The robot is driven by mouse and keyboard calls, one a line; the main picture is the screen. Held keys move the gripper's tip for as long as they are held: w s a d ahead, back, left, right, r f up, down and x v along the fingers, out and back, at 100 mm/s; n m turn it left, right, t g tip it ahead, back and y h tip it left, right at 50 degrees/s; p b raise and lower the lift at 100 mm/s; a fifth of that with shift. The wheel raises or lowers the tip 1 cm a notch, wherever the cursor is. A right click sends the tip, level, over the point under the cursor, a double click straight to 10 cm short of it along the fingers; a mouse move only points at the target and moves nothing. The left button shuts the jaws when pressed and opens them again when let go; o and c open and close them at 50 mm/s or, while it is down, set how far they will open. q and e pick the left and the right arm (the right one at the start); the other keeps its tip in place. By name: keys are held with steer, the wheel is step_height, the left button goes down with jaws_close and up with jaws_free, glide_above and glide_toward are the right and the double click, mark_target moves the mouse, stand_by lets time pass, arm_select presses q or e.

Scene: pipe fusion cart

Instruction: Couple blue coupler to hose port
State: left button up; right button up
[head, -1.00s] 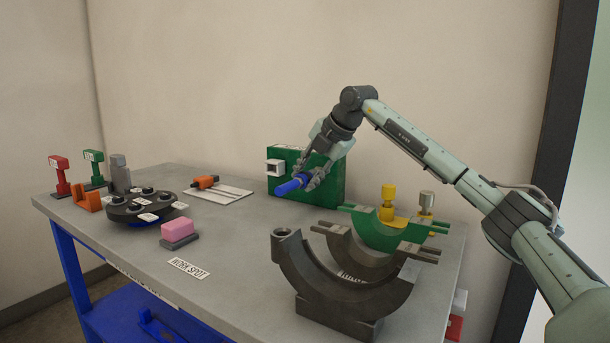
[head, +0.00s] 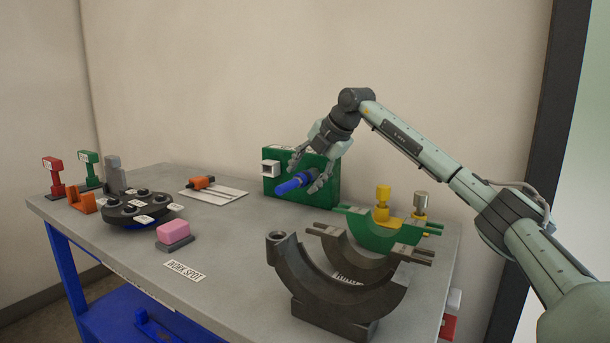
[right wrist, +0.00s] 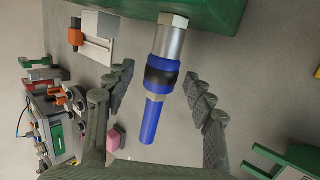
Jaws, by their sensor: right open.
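The blue coupler (head: 290,186) points out from the front of the green box (head: 332,194). In the right wrist view the coupler (right wrist: 152,118), with a black band (right wrist: 162,73), is in line with the silver hose port (right wrist: 170,40) below the box edge. It appears seated against the port, with no gap visible. My right gripper (head: 305,178) is open around the coupler. In the right wrist view its fingers (right wrist: 160,80) stand apart on both sides, clear of the coupler. My left gripper is not in view.
Dark and green half-ring clamps (head: 345,290) stand at the right front, with yellow and grey knobs behind. A black round holder (head: 125,212), a pink block (head: 171,230) and an orange tool (head: 201,183) are at the left. The bench middle is clear.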

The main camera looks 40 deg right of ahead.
steer(key=a+v, duration=0.1)
steer(key=v, duration=1.1)
steer(key=shift+d, duration=0.45)
